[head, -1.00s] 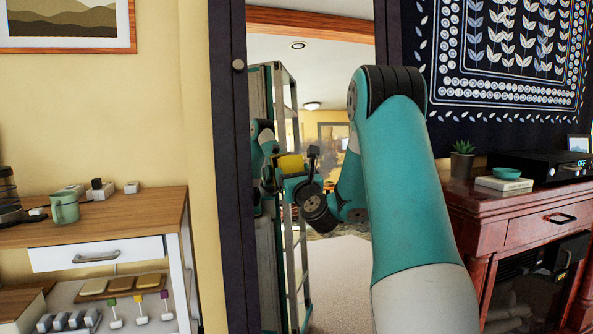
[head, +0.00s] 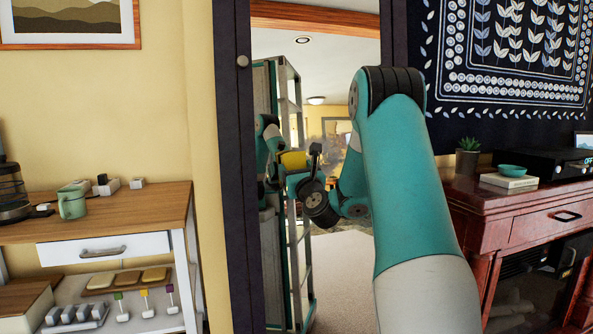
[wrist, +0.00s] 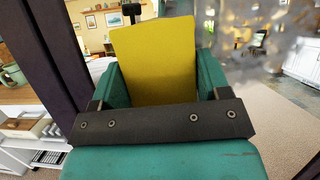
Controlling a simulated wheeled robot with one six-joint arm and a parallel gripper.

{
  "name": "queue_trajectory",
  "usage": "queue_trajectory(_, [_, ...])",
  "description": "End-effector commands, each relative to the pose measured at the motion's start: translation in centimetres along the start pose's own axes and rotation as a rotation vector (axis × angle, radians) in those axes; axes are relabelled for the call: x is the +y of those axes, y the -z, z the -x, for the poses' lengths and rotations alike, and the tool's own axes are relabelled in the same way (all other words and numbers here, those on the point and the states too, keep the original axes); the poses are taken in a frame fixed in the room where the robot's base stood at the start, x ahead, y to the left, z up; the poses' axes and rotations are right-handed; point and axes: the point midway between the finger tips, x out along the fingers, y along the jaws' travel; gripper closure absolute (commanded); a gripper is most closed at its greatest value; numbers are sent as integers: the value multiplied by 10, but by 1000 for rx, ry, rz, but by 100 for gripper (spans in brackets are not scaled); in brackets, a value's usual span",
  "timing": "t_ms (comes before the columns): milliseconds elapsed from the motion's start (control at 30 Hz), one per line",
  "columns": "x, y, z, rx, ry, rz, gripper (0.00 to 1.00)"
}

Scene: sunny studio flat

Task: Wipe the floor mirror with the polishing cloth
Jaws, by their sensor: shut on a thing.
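The tall floor mirror stands ahead in the head view, its dark frame (head: 236,190) on the left and its glass (head: 318,270) reflecting the room and parts of me. A greyish smudge (head: 338,138) shows on the glass, partly behind my arm; in the wrist view a speckled grey smear (wrist: 258,42) lies at upper right. My gripper (head: 293,174) is in front of the glass, left of the smudge. It is shut on the yellow polishing cloth (wrist: 155,65), which stands upright between the fingers. The cloth also shows in the head view (head: 292,161). I cannot tell whether it touches the glass.
A wooden-topped cart (head: 120,215) with a green mug (head: 72,203) stands left of the mirror. A red-brown cabinet (head: 500,205) with a small plant (head: 467,158) stands at right, below a dark patterned hanging (head: 510,60).

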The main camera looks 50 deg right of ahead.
Motion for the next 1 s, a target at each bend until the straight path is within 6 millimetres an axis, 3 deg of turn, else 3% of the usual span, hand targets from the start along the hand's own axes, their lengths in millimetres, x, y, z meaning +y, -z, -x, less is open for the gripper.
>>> queue_trajectory(733, [-1,5,-11,-1,1,0,49])
queue_trajectory(1000, [-20,8,-9,-1,3,1,49])
